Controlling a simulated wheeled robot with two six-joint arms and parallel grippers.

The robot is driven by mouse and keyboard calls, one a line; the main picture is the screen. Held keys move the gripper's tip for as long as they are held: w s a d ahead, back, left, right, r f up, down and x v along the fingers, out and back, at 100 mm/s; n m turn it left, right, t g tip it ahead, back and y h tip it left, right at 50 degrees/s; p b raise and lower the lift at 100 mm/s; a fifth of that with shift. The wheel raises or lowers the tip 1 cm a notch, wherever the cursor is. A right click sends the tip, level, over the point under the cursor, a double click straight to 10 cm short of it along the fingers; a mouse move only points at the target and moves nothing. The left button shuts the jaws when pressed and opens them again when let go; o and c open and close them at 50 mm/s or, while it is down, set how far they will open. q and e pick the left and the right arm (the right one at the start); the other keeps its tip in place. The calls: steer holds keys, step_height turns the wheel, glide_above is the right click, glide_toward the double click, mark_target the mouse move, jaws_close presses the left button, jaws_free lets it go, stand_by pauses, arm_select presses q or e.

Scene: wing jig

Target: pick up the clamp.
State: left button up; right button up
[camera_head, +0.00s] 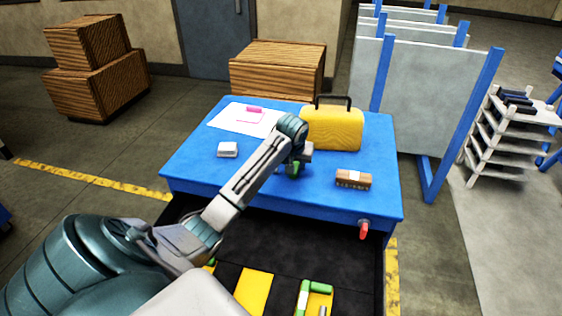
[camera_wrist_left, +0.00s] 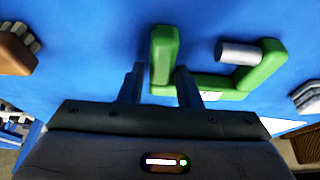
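The green clamp (camera_wrist_left: 165,57) lies on the blue table (camera_head: 200,172). It is C-shaped, with a grey cylindrical screw end (camera_wrist_left: 237,54) on one arm. In the head view only a bit of the clamp (camera_head: 294,169) shows, the rest hidden by my left wrist. My left gripper (camera_wrist_left: 160,78) is open and empty above the table. In the wrist view its two fingers stand apart on either side of the clamp's plain arm, near that arm's lower end. Whether they touch it I cannot tell. My right gripper is not in view.
A yellow case (camera_head: 332,128) stands behind my gripper. A wooden brush (camera_head: 353,179) lies right, a white block (camera_head: 227,149) left. A paper sheet (camera_head: 232,117) with a pink item lies at the back left. A red-handled thing (camera_head: 364,229) is at the front edge.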

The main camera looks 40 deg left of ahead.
arm_select(q)
jaws_close()
steer(key=shift+r, duration=0.1)
